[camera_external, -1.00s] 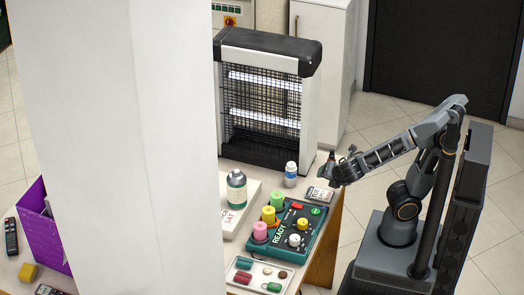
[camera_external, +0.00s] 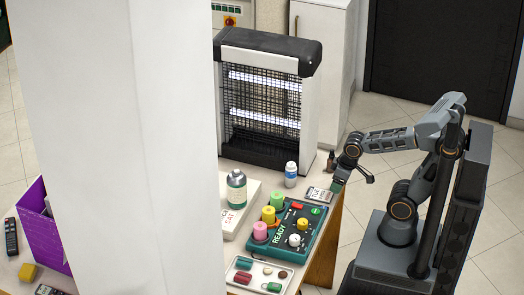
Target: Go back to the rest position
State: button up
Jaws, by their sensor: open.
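My gripper (camera_external: 355,180) is at the right edge of the table (camera_external: 322,240), beside and above a small card-like item marked with letters (camera_external: 318,194). Its fingers are spread apart with nothing seen between them. My arm reaches in from the right, from my base on the floor. A small dark bottle (camera_external: 331,162) stands on the table's back right corner, just left of my wrist and apart from it.
A white-capped bottle (camera_external: 291,175), a green-grey canister (camera_external: 236,190) and a tall insect-killer lamp (camera_external: 267,100) stand nearby. A white pillar (camera_external: 125,140) hides much of the table.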

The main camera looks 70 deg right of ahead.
notch_tip(320, 180, up, 18)
jog(key=a+n+p, duration=0.1)
jog(key=a+p, duration=0.1)
jog(key=p, duration=1.4)
jog(key=shift+a+y+p, duration=0.15)
jog(key=shift+y+p, duration=0.15)
